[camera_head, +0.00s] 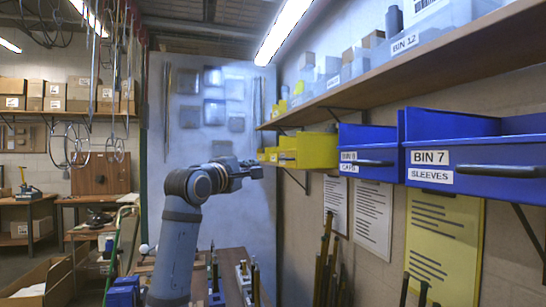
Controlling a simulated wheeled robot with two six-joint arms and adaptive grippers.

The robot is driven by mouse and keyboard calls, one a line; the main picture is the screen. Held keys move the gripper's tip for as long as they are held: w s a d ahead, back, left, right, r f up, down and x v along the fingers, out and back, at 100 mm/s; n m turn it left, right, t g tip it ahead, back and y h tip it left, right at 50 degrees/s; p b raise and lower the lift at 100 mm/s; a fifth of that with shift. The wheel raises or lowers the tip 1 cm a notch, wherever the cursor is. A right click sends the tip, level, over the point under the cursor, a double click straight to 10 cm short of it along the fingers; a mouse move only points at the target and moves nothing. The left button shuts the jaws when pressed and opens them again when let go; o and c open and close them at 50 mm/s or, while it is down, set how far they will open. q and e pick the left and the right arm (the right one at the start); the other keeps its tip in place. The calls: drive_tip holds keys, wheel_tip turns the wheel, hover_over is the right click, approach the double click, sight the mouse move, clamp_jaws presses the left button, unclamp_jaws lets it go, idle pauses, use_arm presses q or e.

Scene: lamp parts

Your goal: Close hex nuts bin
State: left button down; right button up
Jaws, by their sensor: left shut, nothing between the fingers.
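My left gripper (253,169) is shut and empty. It is at the left end of the row of bins under the long shelf, and its tips appear close to the small far yellow bins (268,155); I cannot tell whether they touch. A larger yellow bin (316,150) is to the right of the gripper and seems to stick out from the row. No label reading hex nuts is legible, so I cannot tell which bin that is. My right gripper is not in view.
A blue bin marked caps (368,142) and a blue bin 7 marked sleeves (470,158) jut out at the right. The wooden shelf (430,62) above holds clear bins. Long rods (325,262) stand below against the wall.

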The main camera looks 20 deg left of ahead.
sight(279, 159)
use_arm(q)
drive_tip(key=w+d+p, duration=0.1)
drive_tip(key=w, duration=0.1)
drive_tip(key=w+d+p, duration=0.1)
drive_tip(key=w, duration=0.1)
drive_tip(key=w+d+r+p, duration=0.1)
drive_tip(key=w+d, duration=0.1)
drive_tip(key=w, duration=0.1)
drive_tip(key=shift+r, duration=0.1)
drive_tip(key=shift+a, duration=0.1)
